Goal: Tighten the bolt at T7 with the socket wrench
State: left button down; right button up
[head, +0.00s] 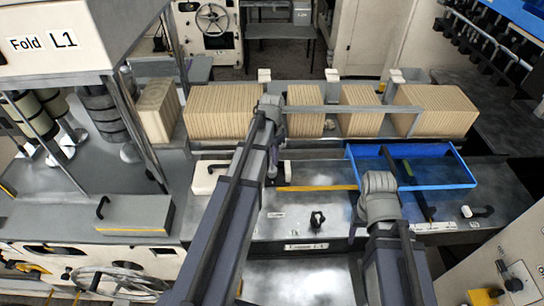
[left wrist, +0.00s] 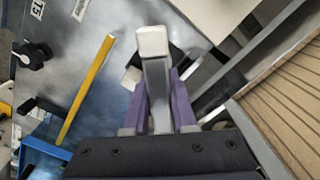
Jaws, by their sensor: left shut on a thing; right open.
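My left gripper (head: 272,168) points down over the bench, near the row of brown packs. In the left wrist view its purple fingers (left wrist: 158,98) are shut on a grey bar with a pale block at its end, which looks like the socket wrench (left wrist: 153,45). The wrench's working end and any bolt under it cannot be made out. A T5 label (left wrist: 38,9) shows in the left wrist view; I cannot read a T7 label. My right gripper (head: 378,203) is open at the right, its fingers mostly hidden by my arm.
A blue tray (head: 460,172) stands right of my left gripper. A black knob (head: 317,220) and a yellow strip (head: 318,188) are on the bench. A pale block with a black handle (head: 205,180) lies left. Brown packs (head: 222,112) line the back.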

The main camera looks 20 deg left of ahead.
pick_arm(q)
jog(key=shift+r+p, duration=1.8)
jog(key=shift+r, duration=0.25)
jog(key=shift+f, duration=0.1)
